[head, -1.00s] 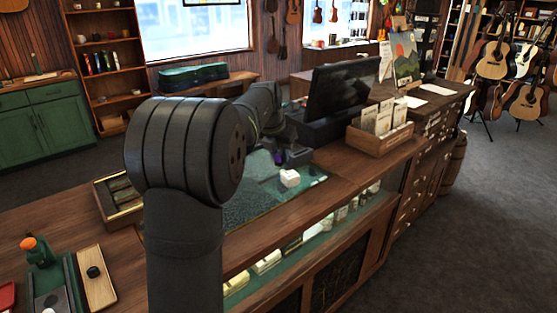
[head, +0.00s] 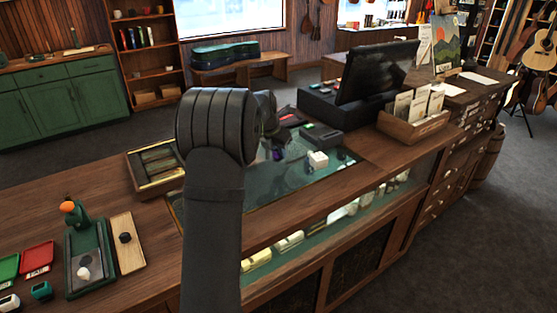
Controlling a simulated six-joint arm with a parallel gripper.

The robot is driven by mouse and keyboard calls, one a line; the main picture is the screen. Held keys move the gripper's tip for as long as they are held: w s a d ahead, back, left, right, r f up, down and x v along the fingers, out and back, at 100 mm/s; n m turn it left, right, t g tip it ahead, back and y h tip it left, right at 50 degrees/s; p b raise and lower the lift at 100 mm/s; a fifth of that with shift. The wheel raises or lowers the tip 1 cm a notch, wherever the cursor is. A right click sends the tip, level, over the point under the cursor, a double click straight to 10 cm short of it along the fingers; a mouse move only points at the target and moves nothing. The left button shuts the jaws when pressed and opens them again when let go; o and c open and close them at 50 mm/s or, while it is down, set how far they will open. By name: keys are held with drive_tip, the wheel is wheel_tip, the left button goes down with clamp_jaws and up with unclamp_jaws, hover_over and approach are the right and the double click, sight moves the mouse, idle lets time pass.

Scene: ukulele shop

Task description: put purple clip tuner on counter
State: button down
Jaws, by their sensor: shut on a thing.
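The purple clip tuner (head: 278,154) shows as a small purple patch at the end of my gripper (head: 276,147). My own arm hides much of the gripper, and the fingertips are too small to make out. I cannot tell whether the tuner touches the glass. The wooden counter (head: 385,151) runs from the lower left to the upper right.
A dark register screen (head: 375,70) and a wooden box of cards (head: 412,120) stand to the right. A sectioned wooden tray (head: 157,168) lies left of my arm. A green stand (head: 90,255) and red (head: 37,258) and green trays are at the lower left. Bare wood lies between.

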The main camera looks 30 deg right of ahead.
sight(278, 160)
drive_tip(key=shift+f, duration=1.85)
drive_tip(key=shift+f, duration=0.1)
drive_tip(key=c, duration=1.3)
unclamp_jaws()
drive_tip(key=v, duration=1.2)
drive_tip(key=shift+d, duration=0.1)
